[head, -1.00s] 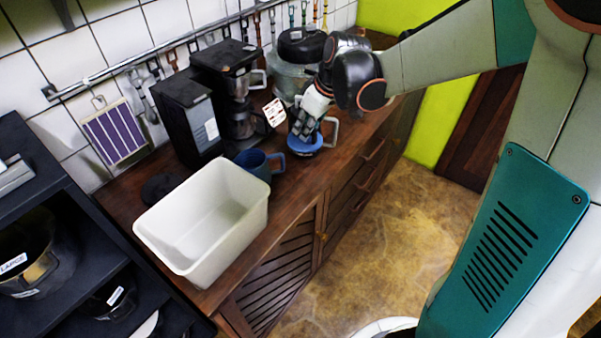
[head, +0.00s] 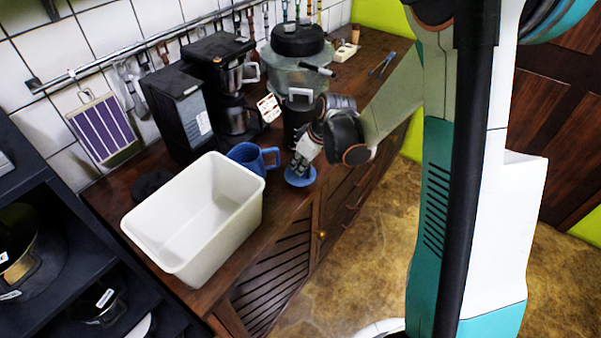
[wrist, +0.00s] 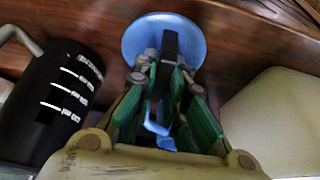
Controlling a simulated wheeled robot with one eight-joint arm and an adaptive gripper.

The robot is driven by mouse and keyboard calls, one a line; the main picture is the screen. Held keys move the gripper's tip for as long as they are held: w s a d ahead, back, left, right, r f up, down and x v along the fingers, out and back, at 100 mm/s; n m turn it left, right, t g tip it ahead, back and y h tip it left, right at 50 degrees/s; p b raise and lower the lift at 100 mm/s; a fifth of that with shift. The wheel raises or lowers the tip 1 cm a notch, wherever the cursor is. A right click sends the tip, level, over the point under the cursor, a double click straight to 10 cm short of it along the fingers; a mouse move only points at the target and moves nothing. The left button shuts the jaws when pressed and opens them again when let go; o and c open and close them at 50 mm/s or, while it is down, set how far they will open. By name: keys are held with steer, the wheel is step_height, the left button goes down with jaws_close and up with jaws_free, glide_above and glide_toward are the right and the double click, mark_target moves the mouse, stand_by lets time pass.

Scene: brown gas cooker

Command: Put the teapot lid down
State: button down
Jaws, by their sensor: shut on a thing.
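The teapot lid is a round blue disc (head: 300,178), seen near the front edge of the wooden counter, right of the blue mug. My gripper (head: 300,164) is shut on it from above. In the wrist view the lid (wrist: 150,36) shows beyond my fingers (wrist: 166,62), with wood behind it. I cannot tell whether the lid touches the counter or hangs just above it. A black pot (head: 296,122) with a pale handle stands behind my gripper. It also shows at the left of the wrist view (wrist: 45,105), with white markings.
A blue mug (head: 246,160) and a large white bin (head: 190,235) stand to the left on the counter (head: 110,188). A coffee maker (head: 225,75) and a clear-bodied appliance with a black top (head: 298,42) stand along the wall. Little bare counter shows around the lid.

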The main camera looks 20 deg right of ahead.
steer(key=shift+f+b, duration=0.35)
steer(key=shift+f, duration=1.4)
steer(key=shift+f, duration=0.15)
steer(key=c, duration=1.6)
jaws_free()
steer(key=shift+c, duration=0.2)
